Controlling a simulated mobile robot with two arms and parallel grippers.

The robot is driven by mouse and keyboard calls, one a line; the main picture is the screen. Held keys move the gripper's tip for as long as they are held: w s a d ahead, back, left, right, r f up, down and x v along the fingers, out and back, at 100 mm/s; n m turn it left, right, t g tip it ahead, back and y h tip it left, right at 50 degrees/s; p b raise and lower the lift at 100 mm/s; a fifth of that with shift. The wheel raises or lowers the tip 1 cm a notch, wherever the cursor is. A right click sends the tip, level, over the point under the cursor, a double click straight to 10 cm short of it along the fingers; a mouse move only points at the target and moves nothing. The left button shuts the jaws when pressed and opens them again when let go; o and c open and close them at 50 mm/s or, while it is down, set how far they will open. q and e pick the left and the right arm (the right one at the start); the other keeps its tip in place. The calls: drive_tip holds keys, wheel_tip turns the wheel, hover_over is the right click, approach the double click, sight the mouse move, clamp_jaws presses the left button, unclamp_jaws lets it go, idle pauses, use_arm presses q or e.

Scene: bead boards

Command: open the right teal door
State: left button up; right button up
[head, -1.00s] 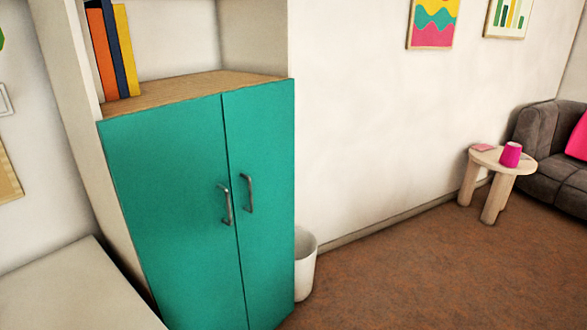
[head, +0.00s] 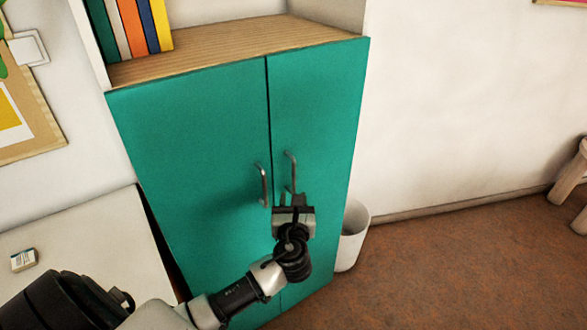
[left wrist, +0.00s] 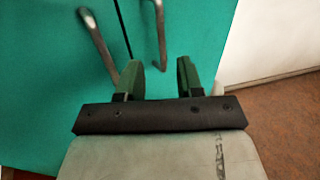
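The right teal door (head: 322,115) is shut, flush beside the left teal door (head: 190,140). Its grey vertical bar handle (head: 291,170) is close to the seam. My left gripper (head: 290,200) is at the lower end of this handle. In the left wrist view its two fingers (left wrist: 159,72) are apart, and the lower end of the right handle (left wrist: 161,35) shows between their tips. I cannot tell whether they touch it. The left door's handle (left wrist: 97,42) is left of the fingers. My right gripper is in neither view.
A white bin (head: 352,240) stands on the floor just right of the cabinet. A pale tabletop (head: 80,265) with a small block (head: 24,260) is at the left. Books (head: 132,28) stand on the shelf above the doors. Floor to the right is mostly clear.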

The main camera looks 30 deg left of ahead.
sight(294, 173)
use_arm(q)
drive_tip(key=x, duration=1.1)
drive_tip(key=shift+r+p, duration=0.1)
drive_tip(key=shift+p, duration=0.3)
drive_tip(key=shift+c, duration=0.5)
clamp_jaws()
